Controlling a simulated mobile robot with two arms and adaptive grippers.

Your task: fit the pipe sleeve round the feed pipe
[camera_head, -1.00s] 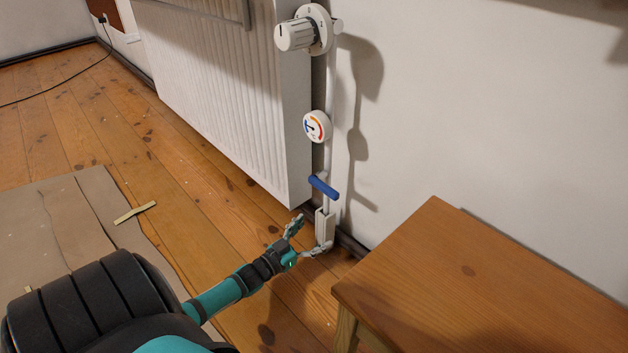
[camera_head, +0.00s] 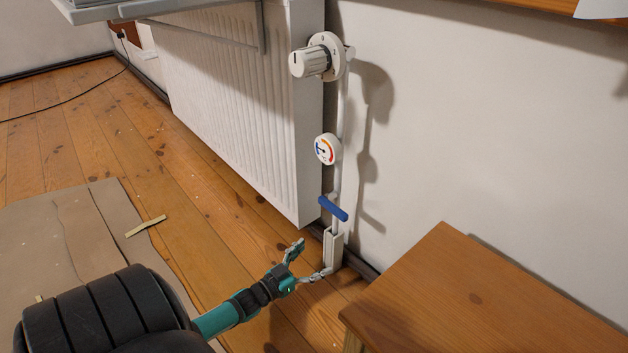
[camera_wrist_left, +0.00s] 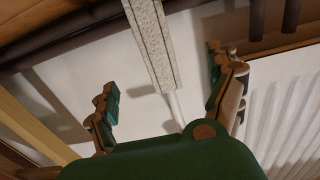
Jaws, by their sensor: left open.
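The pipe sleeve (camera_head: 333,252) is a short, cream, upright channel at the foot of the white feed pipe (camera_head: 336,180), just above the floor. The pipe runs down into its top, and the sleeve appears to stand around it; its far side is hidden. My left gripper (camera_head: 312,258) is open and empty, left of the sleeve, with its fingers spread towards it. In the left wrist view the sleeve (camera_wrist_left: 156,48) and pipe (camera_wrist_left: 176,108) lie between the open fingers, with visible gaps on both sides. My right gripper is not in view.
A blue lever handle (camera_head: 333,208), a round gauge (camera_head: 327,149) and a valve knob (camera_head: 318,58) sit above on the pipe. The radiator (camera_head: 235,95) is close on the left. A wooden bench (camera_head: 480,300) stands at right. Cardboard (camera_head: 75,235) covers floor at left.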

